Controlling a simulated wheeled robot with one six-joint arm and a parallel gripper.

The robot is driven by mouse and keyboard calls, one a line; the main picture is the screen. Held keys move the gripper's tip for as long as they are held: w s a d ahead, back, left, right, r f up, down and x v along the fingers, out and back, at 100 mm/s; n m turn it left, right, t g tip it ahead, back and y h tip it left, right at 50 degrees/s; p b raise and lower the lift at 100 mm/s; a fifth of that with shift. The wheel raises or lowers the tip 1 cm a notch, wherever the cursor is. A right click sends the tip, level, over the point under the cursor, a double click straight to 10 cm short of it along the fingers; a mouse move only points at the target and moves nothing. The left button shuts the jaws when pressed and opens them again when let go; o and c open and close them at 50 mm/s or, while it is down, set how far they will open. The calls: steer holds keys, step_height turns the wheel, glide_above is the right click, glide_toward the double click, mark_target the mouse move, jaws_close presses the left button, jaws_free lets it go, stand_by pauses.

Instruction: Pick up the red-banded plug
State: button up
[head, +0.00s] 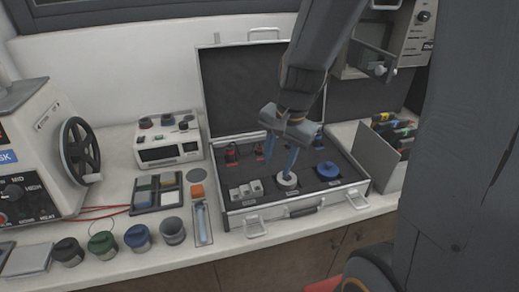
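An open silver case (300,205) with a dark foam insert stands on the bench. Along its back row are small dark pieces with red: one at the left (232,153) and another (260,152) just left of my gripper. Either may be the red-banded plug; they are too small to tell. My gripper (281,157) points down over the middle of the case, its two blue fingers apart with nothing visible between them. It partly covers the back row. I cannot tell its exact height above the foam.
In the case's front row are pale blocks (246,190), a white round piece (287,179) and a blue disc (328,172). The raised lid (240,90) stands behind. A grey bin (378,155) is at the right; a boxed meter (168,150) and several jars (137,238) are at the left.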

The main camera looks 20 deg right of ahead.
steer(key=w+m, duration=0.6)
steer(key=m, duration=0.2)
steer(key=m+t+y+p, duration=0.1)
steer(key=m+t+y, duration=0.1)
steer(key=m, duration=0.7)
glide_toward(260, 146)
steer(key=f, duration=0.1)
steer(key=shift+p+x, duration=0.9)
steer(key=shift+x, duration=3)
steer(key=shift+w, duration=0.15)
steer(key=shift+r, duration=0.1)
jaws_close()
